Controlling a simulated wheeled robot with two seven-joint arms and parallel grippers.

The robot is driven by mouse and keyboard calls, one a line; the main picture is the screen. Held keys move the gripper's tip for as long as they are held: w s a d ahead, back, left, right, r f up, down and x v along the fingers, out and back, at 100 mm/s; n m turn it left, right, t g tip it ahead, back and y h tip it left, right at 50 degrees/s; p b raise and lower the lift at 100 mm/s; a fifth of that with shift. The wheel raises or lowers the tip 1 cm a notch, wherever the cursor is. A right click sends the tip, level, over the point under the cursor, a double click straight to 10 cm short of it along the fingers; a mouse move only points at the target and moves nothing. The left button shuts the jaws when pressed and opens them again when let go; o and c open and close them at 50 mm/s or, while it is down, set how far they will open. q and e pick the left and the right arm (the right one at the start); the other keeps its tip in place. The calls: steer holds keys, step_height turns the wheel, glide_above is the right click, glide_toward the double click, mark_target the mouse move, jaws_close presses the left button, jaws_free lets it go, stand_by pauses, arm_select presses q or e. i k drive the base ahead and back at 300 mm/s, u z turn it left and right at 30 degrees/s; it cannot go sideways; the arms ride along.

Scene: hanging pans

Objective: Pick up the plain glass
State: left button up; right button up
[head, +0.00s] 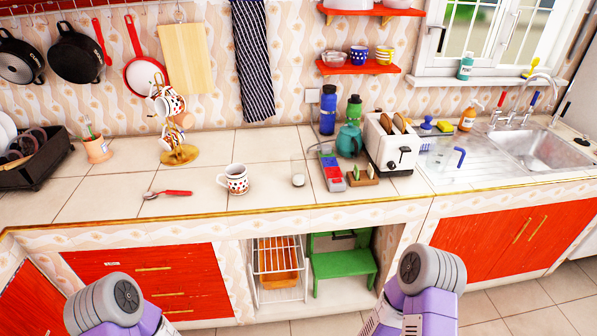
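What looks like a clear, plain glass (298,180) stands on the tiled counter, right of a patterned mug (234,180). Only its pale base shows clearly; its see-through sides are hard to make out against the tiles. Neither gripper is in view. Only purple and grey parts of my two arms show at the bottom edge, below the counter front and apart from the glass.
Right of the glass are a coloured tray (331,172), a teal teapot (349,140) and a white toaster (391,145). A red-handled spoon (168,193) lies left of the mug. A mug tree (179,153) stands behind. The counter's front edge is clear.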

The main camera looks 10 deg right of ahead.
mark_target(298, 171)
steer(key=z, duration=0.3)
steer(key=k, duration=0.35)
steer(key=z, duration=1.45)
steer(key=i, duration=0.3)
steer(key=u, duration=1)
steer(key=i, duration=0.95)
steer(key=u, duration=1)
